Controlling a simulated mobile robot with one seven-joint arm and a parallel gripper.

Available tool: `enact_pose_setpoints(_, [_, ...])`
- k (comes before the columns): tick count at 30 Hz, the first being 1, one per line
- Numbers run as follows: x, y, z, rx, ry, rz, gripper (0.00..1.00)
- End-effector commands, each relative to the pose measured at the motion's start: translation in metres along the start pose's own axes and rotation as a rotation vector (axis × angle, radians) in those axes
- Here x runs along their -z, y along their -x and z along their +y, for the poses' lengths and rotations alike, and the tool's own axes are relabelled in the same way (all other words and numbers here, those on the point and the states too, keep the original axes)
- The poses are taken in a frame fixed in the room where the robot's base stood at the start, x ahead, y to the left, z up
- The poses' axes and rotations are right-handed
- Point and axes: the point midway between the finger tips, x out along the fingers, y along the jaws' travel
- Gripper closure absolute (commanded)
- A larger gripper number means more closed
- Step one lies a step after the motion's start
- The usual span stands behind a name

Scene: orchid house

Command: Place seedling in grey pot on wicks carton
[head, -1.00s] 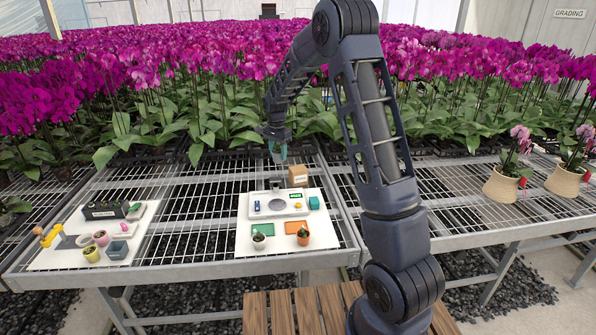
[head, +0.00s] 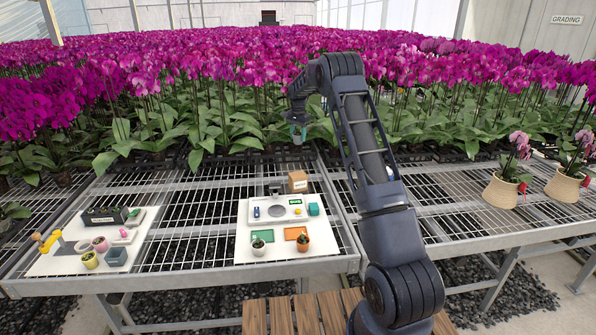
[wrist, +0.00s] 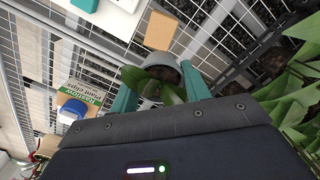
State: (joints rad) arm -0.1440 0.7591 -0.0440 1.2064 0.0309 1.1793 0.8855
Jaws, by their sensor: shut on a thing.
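My gripper (head: 298,131) is raised above the back edge of the bench, among the orchid leaves. In the wrist view its teal fingers (wrist: 160,88) are closed on the grey pot (wrist: 192,72). Green seedling leaves (wrist: 150,82) spread over the pot and hide part of it. A small brown carton (head: 298,181) stands at the back right of the white board, below and apart from the gripper. A tan carton top (wrist: 160,30) shows beyond the pot in the wrist view. No wording on it is readable.
The left board (head: 60,262) holds several small pots. Bare mesh (head: 195,225) lies between them. Dense orchids (head: 220,120) stand behind.

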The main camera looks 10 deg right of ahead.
Motion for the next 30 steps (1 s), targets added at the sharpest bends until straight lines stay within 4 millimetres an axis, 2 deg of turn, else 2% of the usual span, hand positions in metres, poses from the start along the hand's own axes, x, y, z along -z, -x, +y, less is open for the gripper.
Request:
enact_pose_setpoints(1, [-0.001,-0.012,0.001,-0.003,0.0,-0.003,0.77])
enact_pose_setpoints(6, [-0.001,-0.05,0.001,-0.003,0.0,-0.003,0.77])
enact_pose_setpoints(15, [0.0,-0.11,0.001,-0.002,-0.001,-0.002,0.77])
enact_pose_setpoints(18, [0.0,-0.122,0.0,-0.001,-0.001,-0.001,0.77])
enact_pose_setpoints(26, [0.0,-0.137,0.0,-0.001,0.0,-0.001,0.77])
enact_pose_setpoints(30, [0.0,-0.156,0.0,-0.001,0.0,-0.001,0.77])
